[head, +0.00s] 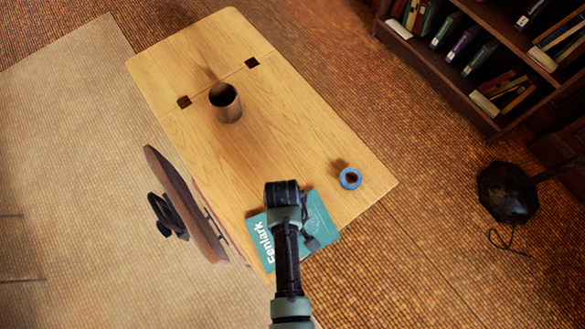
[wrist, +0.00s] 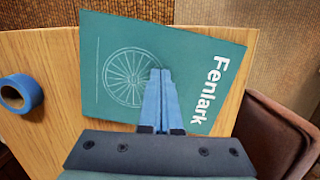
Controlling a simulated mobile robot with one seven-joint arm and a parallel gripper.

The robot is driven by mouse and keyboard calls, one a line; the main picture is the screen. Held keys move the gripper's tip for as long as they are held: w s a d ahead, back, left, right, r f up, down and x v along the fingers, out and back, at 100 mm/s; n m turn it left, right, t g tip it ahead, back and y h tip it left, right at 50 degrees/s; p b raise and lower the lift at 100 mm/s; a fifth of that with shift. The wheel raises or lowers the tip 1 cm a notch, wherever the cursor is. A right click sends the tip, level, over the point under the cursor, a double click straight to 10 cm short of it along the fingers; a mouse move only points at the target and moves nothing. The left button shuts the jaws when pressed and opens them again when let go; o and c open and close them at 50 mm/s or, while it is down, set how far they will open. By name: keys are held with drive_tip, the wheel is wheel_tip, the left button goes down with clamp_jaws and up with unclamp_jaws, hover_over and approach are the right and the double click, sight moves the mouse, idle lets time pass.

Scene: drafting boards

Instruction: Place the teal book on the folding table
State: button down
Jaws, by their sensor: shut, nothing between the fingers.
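The teal book (head: 319,219) lies flat on the wooden folding table (head: 300,130), at the table's near end. Its cover reads "Fenlark" and has a pale wheel drawing. In the wrist view the book (wrist: 200,58) reaches slightly past one table edge (wrist: 40,50). My gripper (wrist: 162,72) is shut and empty, with its blue fingers over the middle of the cover. Whether the fingertips touch the cover, I cannot tell. In the head view my arm hides part of the book.
A blue tape roll (head: 350,178) lies right of the book, apart from it. A dark cup (head: 225,102) stands farther back on the table. A brown chair (head: 185,205) is at the left side. A bookshelf (head: 470,60) and a black lamp base (head: 507,192) are to the right.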

drive_tip(key=shift+f, duration=0.4)
drive_tip(key=w+a+b, duration=0.1)
drive_tip(key=w, duration=0.1)
drive_tip(key=w+a+b, duration=0.1)
drive_tip(key=w+a, duration=0.1)
drive_tip(key=w, duration=0.1)
drive_tip(key=shift+w+a+b, duration=0.35)
drive_tip(key=shift+b, duration=0.05)
drive_tip(key=shift+w+a, duration=0.2)
drive_tip(key=shift+w, duration=0.1)
drive_tip(key=shift+r, duration=0.1)
